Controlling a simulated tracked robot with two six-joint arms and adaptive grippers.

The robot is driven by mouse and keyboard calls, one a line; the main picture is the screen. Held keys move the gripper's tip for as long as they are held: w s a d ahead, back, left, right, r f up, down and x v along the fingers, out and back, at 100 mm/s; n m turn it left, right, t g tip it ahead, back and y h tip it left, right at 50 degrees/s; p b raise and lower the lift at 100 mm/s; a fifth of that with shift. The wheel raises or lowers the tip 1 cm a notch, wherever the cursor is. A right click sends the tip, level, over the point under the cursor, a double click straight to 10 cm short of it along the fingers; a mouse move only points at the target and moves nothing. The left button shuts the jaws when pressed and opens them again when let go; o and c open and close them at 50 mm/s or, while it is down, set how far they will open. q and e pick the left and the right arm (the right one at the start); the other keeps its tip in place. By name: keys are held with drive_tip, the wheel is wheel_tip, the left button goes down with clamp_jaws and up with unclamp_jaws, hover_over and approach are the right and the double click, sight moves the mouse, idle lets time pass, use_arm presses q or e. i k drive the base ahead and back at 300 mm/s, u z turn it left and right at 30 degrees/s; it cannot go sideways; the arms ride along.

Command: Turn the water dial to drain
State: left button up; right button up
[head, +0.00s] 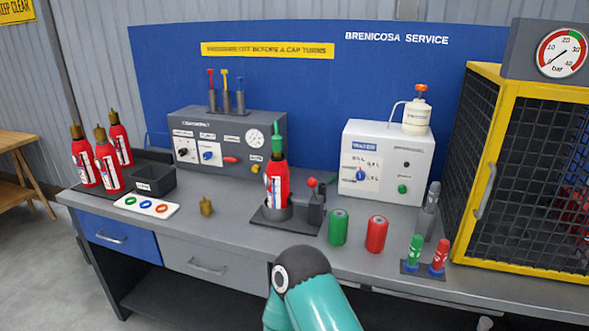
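A white box (398,150) labelled in blue stands at the back right of the bench. Its label seems to read WATER. A small blue dial (361,174) sits low on the left of its front face, with small markings around it that are too small to read surely. I cannot tell exactly which mark the dial points to. The front also has a green button (403,189) and a small dark spot. Neither of my grippers shows. Only a teal link of my arm with a dark joint rises at the bottom middle, well in front of the box.
A red extinguisher (277,185) stands in a dark holder mid-bench. Green (338,227) and red (377,234) cylinders stand in front of the white box. A yellow-framed mesh cage (450,180) is at right. A grey panel (228,138) with dials stands left.

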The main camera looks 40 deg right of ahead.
sight(360, 175)
drive_tip(key=z, duration=0.8)
drive_tip(key=i, duration=0.1)
drive_tip(key=u, duration=1.35)
drive_tip(key=k, duration=2.25)
drive_tip(key=z, duration=1)
drive_tip(key=i, duration=1)
